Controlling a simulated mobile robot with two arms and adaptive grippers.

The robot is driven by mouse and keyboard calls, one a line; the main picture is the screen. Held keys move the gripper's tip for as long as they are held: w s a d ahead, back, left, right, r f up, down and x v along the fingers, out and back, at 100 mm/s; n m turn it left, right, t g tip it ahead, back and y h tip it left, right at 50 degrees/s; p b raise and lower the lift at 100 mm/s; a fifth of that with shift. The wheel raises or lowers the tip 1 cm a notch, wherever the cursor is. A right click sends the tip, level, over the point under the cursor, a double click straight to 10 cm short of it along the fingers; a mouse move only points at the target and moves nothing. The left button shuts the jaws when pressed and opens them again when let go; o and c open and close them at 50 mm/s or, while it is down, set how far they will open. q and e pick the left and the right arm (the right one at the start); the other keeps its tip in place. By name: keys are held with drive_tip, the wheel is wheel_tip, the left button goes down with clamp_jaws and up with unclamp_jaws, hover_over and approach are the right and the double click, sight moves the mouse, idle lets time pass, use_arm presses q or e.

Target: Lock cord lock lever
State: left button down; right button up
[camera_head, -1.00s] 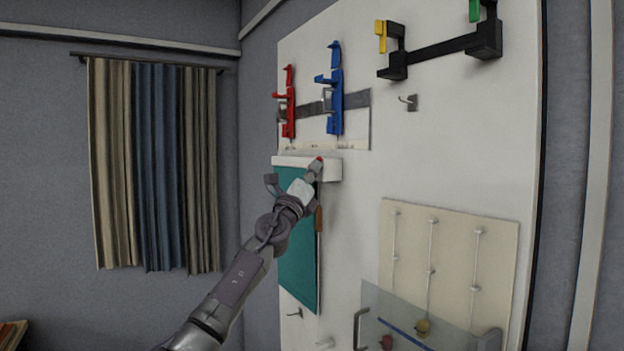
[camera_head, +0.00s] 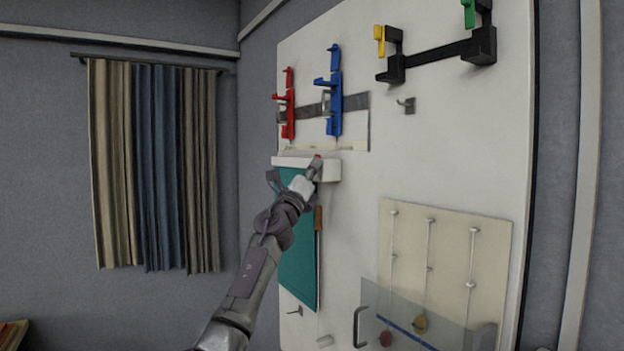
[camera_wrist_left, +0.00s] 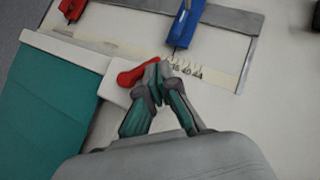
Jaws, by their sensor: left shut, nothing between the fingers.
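A small red lever (camera_wrist_left: 136,76) sits at the right end of the white housing (camera_wrist_left: 112,88) above the teal shade (camera_wrist_left: 50,105) in the left wrist view. In the head view, a bit of the red lever (camera_head: 318,157) shows just above my left gripper (camera_head: 314,168), in front of the housing's right end (camera_head: 333,170). The left gripper (camera_wrist_left: 158,70) is shut and empty, its fingertips right beside the lever; I cannot tell whether they touch it. The gripper hides part of the housing's end. My right gripper is out of view.
Red (camera_head: 288,105) and blue (camera_head: 334,90) latch pieces are mounted above on a grey strip. A small hook (camera_head: 406,104) is to the right. A wooden-handled rod (camera_head: 318,219) hangs beside the shade. A clear panel (camera_head: 400,312) stands out lower right.

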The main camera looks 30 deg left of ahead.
use_arm(q)
drive_tip(key=shift+w+a+r+p, duration=0.15)
drive_tip(key=shift+a+r+p, duration=0.1)
drive_tip(key=shift+r, duration=0.35)
drive_tip(key=shift+w+a+r+p, duration=0.15)
drive_tip(key=shift+a+r+p, duration=0.05)
drive_tip(key=shift+r, duration=0.35)
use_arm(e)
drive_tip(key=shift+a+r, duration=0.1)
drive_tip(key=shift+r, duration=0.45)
use_arm(q)
drive_tip(key=shift+f, duration=0.1)
